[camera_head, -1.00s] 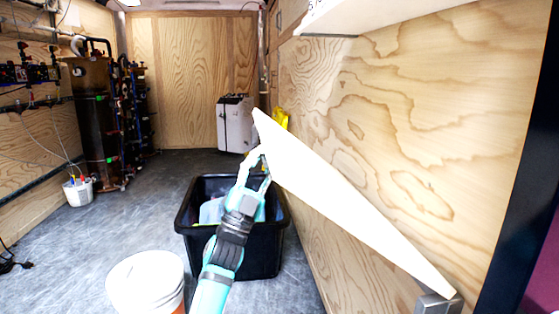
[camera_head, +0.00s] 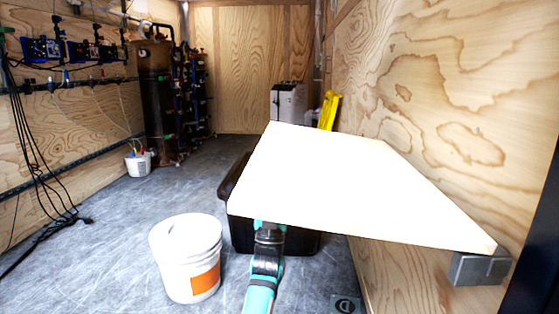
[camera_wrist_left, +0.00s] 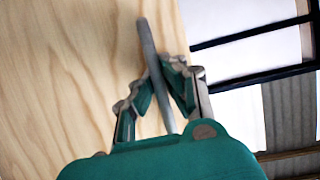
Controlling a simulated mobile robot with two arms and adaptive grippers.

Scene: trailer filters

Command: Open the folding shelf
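The folding shelf (camera_head: 340,190) is a pale flat board on the right wall. In the head view it stands out from the wall, close to level, with its top facing me. A grey bracket (camera_head: 478,268) is under its near right corner. My left arm reaches up beneath the shelf's front edge, and the shelf hides the gripper there. In the left wrist view my left gripper (camera_wrist_left: 161,66) has its fingertips close together beside a wooden surface (camera_wrist_left: 80,80). A thin grey strip (camera_wrist_left: 146,40) runs behind or between them; I cannot tell which. My right gripper is not in view.
A white bucket (camera_head: 188,258) with an orange label stands on the floor left of my arm. A black bin (camera_head: 243,235) is partly hidden under the shelf. A yellow object (camera_head: 329,110) and a white-grey box (camera_head: 289,106) stand farther back. The left floor is mostly clear.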

